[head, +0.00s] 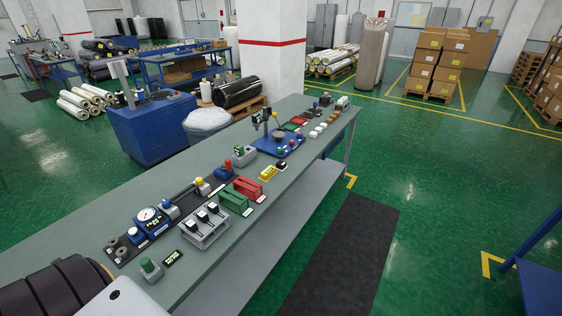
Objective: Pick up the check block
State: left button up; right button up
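Several small tools and blocks stand along the long grey-green bench (75,244) in the head view. I cannot tell for sure which of them is the check block. Candidates are a small black block with glowing yellow-green marks (173,258) near the front edge, a grey block with a green top (150,268) beside it, a green box (233,201), a red box (249,189) and a small yellow block (267,174). None of these is held. Neither my left nor my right gripper is in view.
A grey rack with black-topped pieces (205,228) and a blue dial gauge (151,222) crowd the near bench. A blue stand (277,144) is farther along. A dark mat (340,258) lies on open green floor to the right. A white pillar (272,48) rises behind.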

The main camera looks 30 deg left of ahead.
aim_at(280, 164)
jog(key=i+u, duration=0.35)
jog(key=i+l+u, duration=0.35)
jog(key=i+u, duration=0.25)
jog(key=u, duration=0.15)
jog(key=i+l+u, duration=0.2)
jog(key=u, duration=0.15)
jog(key=i+l+u, duration=0.2)
jog(key=u, duration=0.2)
jog(key=i+l+u, duration=0.2)
jog(key=u, duration=0.2)
